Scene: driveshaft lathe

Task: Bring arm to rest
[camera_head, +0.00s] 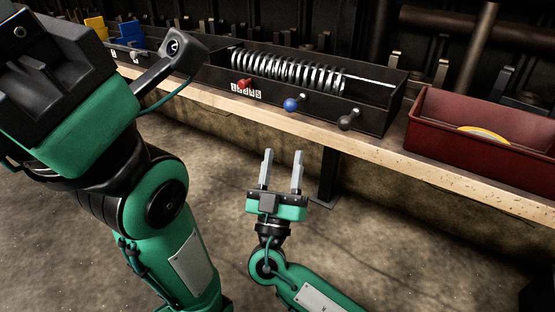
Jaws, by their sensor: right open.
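My right gripper (281,166) is open and empty. Its two grey fingers point up and away, in front of the wooden bench (385,155) and over the floor in this view. It appears apart from the bench. My left arm (170,210) fills the left side, close to the camera. The black and green end of that arm (70,90) is at the upper left, and I cannot make out both of its fingers or whether they are apart.
A black box (375,125) with a row of metal rings stands on the bench, with red (244,85), blue (291,105) and dark (348,121) knobs in front. A dark red bin (460,150) holds a yellow-edged disc (484,133). Yellow and blue items stand at upper left. Floor is clear.

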